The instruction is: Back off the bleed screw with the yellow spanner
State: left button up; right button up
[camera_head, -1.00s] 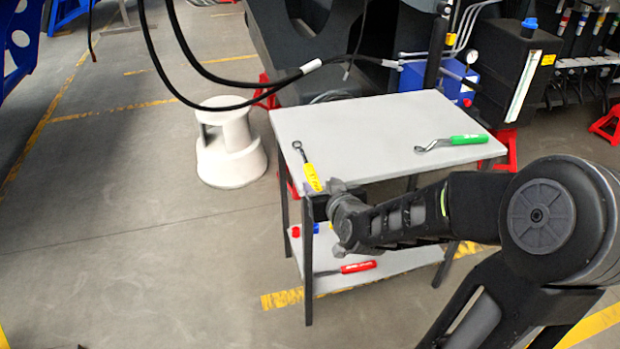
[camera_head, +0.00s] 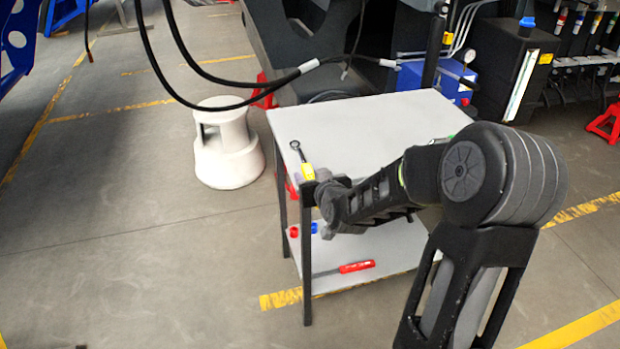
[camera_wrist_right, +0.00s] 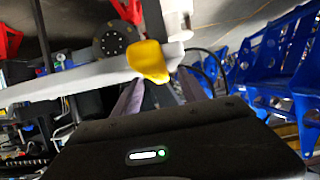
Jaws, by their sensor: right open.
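The yellow spanner (camera_head: 307,172) lies on the grey top of the trolley table at its left front edge. Its dark ring end (camera_head: 296,146) points away from me. My right gripper (camera_head: 311,186) is open at the near end of the handle, partly hidden by my wrist. In the right wrist view the yellow handle (camera_wrist_right: 148,60) appears just ahead of my open fingers (camera_wrist_right: 160,90), roughly in line with the gap. I cannot tell whether they touch it. I cannot make out the bleed screw. My left gripper is not in view.
The trolley table (camera_head: 350,125) has a lower shelf with a red-handled screwdriver (camera_head: 356,267). A white step stool (camera_head: 226,150) stands left of the table. Black hoses (camera_head: 235,83) hang above. The floor at left is clear.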

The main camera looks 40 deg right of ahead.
jog(key=shift+w+d+f, duration=0.1)
jog(key=shift+w, duration=0.15)
dwell(0.4)
grip_shut()
dwell(0.4)
dwell(0.9)
